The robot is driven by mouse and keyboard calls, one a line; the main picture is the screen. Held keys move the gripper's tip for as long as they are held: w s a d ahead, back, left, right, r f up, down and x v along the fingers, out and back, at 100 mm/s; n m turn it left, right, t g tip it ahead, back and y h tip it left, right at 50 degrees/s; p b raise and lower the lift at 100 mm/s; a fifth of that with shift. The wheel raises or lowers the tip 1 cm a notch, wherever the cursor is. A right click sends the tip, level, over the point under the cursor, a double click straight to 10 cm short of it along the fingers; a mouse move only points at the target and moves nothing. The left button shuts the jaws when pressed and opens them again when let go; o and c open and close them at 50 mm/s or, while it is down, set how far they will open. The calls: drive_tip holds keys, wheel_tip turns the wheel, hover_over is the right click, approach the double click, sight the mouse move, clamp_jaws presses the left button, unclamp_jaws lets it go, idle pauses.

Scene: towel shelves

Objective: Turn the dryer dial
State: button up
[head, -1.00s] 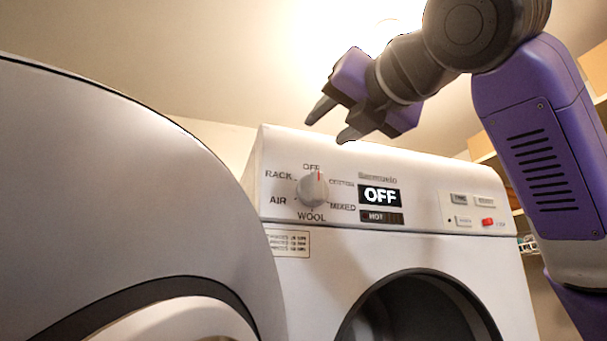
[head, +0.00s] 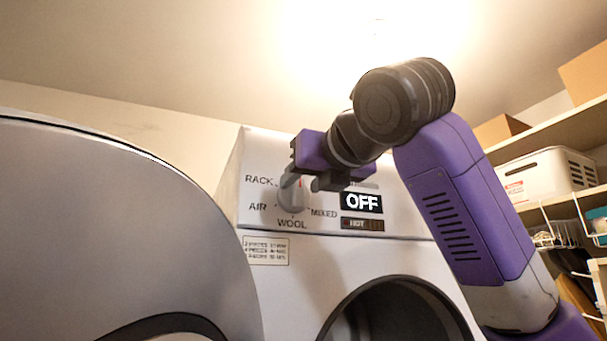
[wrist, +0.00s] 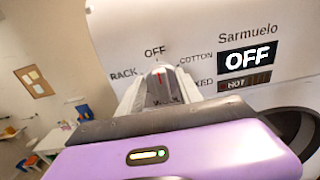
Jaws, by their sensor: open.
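The dryer dial (head: 292,195) is a round grey knob with a red mark pointing up toward OFF. It sits on the white dryer (head: 300,257), whose display (head: 362,202) reads OFF. In the wrist view the dial (wrist: 160,82) lies between my two fingers, its red mark up by the OFF label. My gripper (head: 305,184) is open in front of the dial, with its fingers on either side of it. Whether a finger touches the knob I cannot tell. In the head view my gripper hides the top labels and part of the dial.
The dryer's dark round door opening (head: 400,312) is below the panel. Shelves at the right hold a white basket (head: 545,178) and cardboard boxes (head: 585,72).

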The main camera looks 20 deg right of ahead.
drive_tip(key=shift+w, duration=0.2)
drive_tip(key=shift+c, duration=0.2)
clamp_jaws()
